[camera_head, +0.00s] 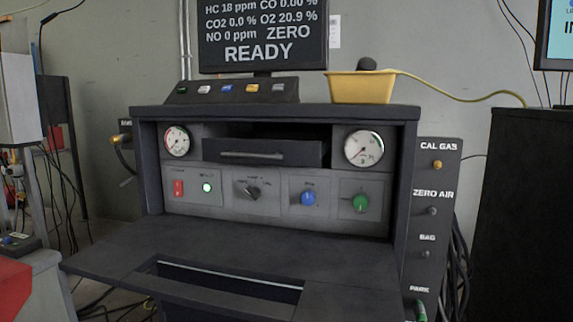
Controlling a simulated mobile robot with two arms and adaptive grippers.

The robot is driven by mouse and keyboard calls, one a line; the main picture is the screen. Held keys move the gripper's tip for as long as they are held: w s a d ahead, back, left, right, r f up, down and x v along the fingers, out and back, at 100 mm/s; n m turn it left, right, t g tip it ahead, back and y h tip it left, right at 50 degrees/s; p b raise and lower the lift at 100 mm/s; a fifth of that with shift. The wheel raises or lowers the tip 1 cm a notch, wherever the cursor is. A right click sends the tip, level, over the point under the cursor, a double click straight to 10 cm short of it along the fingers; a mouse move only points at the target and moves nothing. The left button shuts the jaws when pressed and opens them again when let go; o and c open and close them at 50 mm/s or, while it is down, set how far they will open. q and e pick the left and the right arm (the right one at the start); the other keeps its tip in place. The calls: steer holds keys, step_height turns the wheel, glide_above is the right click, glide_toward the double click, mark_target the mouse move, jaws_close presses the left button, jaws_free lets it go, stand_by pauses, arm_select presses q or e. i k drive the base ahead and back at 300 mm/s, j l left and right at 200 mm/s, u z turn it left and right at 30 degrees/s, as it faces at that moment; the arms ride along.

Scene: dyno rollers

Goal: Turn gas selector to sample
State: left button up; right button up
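The analyser cabinet (262,112) stands in front of me with its front flap (190,242) folded down. On its lower panel is a black selector knob (247,190) with small lettering around it, too small to read. The knob's pointer looks tilted, but I cannot tell which position it marks. A blue knob (308,198) and a green knob (360,203) sit to its right. A red switch (178,188) and a lit green lamp (207,188) sit to its left. Neither of my grippers is in view.
A screen (262,40) above reads READY and ZERO. A yellow tray (360,87) and a button box (232,90) sit on top. A port panel (433,220) with CAL GAS, ZERO AIR, BAG and PARK labels stands at right. The flap has a slot (230,280).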

mark_target(254, 192)
steer(key=j+u, duration=0.3)
steer(key=j, duration=0.5)
steer(key=j+u, duration=0.25)
steer(key=j, duration=0.55)
